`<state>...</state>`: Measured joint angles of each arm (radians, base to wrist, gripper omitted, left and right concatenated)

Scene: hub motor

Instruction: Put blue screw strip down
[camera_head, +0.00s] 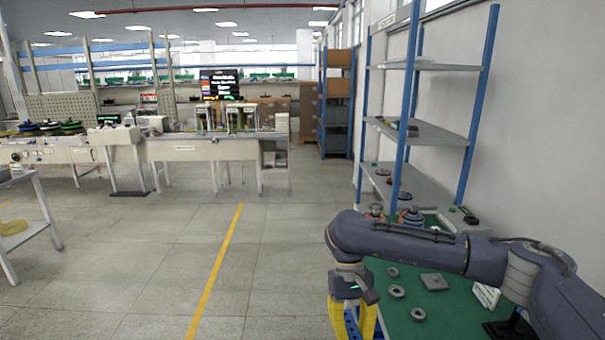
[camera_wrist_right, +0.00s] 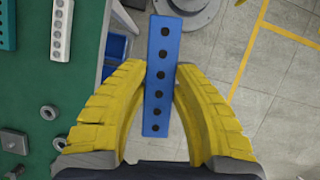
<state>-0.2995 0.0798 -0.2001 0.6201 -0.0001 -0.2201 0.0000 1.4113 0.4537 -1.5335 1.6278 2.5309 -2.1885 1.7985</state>
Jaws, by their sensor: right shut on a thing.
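The blue screw strip (camera_wrist_right: 153,84), a long bar with a row of dark screws, sits between the yellow fingers of my right gripper (camera_wrist_right: 158,72) in the right wrist view. The gripper is shut on it, and the strip extends past the fingertips. In the head view, my right gripper (camera_head: 352,318) points down at the left edge of the green table (camera_head: 450,286); a bit of blue shows between its fingers. In the wrist view, the strip is over the floor beside the green table top (camera_wrist_right: 60,85). My left gripper is not in view.
A white strip (camera_wrist_right: 60,30) and a teal strip (camera_wrist_right: 8,25) lie on the table. Metal rings (camera_head: 397,291) and a grey block (camera_head: 434,282) also lie there. A shelf rack (camera_head: 430,65) stands behind. A blue bin (camera_wrist_right: 115,45) is beside the table edge.

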